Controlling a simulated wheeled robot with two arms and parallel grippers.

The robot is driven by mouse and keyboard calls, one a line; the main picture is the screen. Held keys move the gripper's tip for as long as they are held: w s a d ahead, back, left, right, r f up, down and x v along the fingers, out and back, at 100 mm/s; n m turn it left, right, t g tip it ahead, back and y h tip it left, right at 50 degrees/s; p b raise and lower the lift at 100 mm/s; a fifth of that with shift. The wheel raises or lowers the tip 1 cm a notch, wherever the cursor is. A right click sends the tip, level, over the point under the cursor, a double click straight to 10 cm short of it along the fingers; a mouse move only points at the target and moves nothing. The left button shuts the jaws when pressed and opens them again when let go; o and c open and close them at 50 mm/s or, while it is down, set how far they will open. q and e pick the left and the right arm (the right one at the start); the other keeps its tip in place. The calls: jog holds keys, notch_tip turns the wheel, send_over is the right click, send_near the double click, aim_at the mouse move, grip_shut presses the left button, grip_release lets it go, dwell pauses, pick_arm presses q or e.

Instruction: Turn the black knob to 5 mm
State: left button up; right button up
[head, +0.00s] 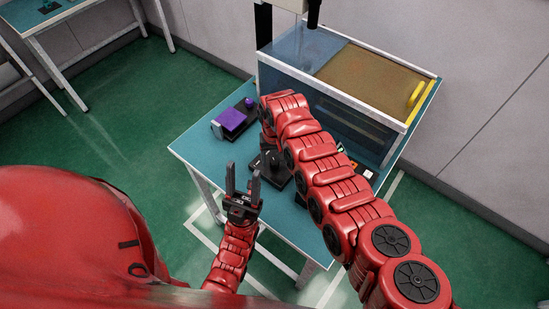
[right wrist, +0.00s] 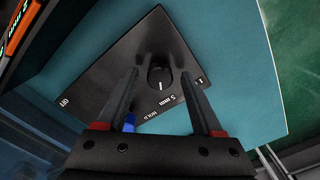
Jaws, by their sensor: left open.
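The black knob (right wrist: 160,77) sits on a dark triangular-looking panel with white labels in the right wrist view. Its white mark points down in the picture, close to the "5 mm" label (right wrist: 172,98); "HOLD" and "OFF" lie further left. My right gripper (right wrist: 160,72) is open, with one finger on each side of the knob and visible gaps between. My left gripper (head: 243,176) is open and empty, in front of the table's near edge.
A purple block (head: 230,121) on a black stand is at the table's left. A glass-sided case with a yellow handle (head: 416,94) stands at the back. The teal tabletop (head: 200,150) is bare at front left. A small blue thing (right wrist: 130,122) lies beside a finger.

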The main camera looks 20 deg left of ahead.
aim_at(274, 160)
jog(key=shift+r, duration=0.1)
notch_tip(274, 160, up, 7)
jog(key=shift+w+r+b, duration=0.1)
jog(key=shift+r+b, duration=0.1)
jog(key=shift+b, duration=1.05)
notch_tip(274, 160, up, 10)
jog(key=shift+f, duration=0.1)
